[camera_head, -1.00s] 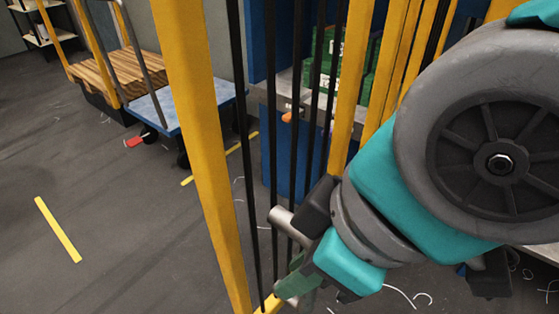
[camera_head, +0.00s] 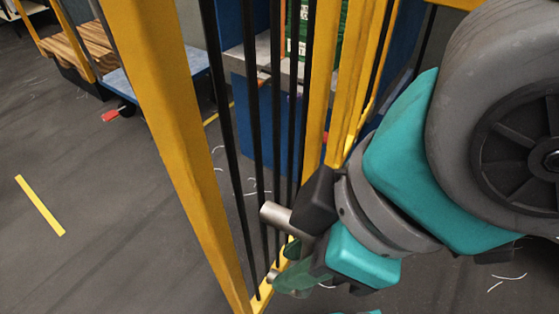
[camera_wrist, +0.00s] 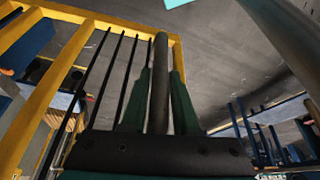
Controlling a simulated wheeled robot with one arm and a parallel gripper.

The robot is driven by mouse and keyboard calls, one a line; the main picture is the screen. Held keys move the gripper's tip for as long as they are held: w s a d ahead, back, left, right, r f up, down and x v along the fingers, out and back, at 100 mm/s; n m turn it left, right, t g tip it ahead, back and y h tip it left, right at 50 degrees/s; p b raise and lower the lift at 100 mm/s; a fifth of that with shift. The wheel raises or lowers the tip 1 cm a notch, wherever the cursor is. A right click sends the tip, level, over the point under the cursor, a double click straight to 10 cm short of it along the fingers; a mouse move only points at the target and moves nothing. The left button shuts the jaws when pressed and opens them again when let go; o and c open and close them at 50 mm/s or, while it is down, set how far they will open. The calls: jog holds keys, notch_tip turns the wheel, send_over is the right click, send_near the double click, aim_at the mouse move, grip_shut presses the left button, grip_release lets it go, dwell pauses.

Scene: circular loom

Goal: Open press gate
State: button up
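The gate (camera_head: 168,110) has a yellow frame with thin black upright bars, and its near post stands left of centre in the head view. In the wrist view the frame (camera_wrist: 50,88) and bars fill the left side. My gripper (camera_head: 290,278) is low at the gate, beside the bars. In the wrist view its two green fingers (camera_wrist: 160,72) lie close on both sides of a grey round bar, which looks like the gate's handle (camera_wrist: 160,60). The gripper looks shut on it.
A blue-topped cart (camera_head: 135,82) stands back left, with a wood-topped platform (camera_head: 85,38) behind it. A blue machine body (camera_head: 262,125) stands behind the bars. Open grey floor (camera_head: 100,210) with a yellow stripe (camera_head: 40,205) lies left of the gate.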

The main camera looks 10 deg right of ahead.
jog(key=o, duration=0.3)
jog(key=shift+d+r, duration=0.1)
jog(key=v, duration=0.7)
jog(key=shift+r, duration=0.3)
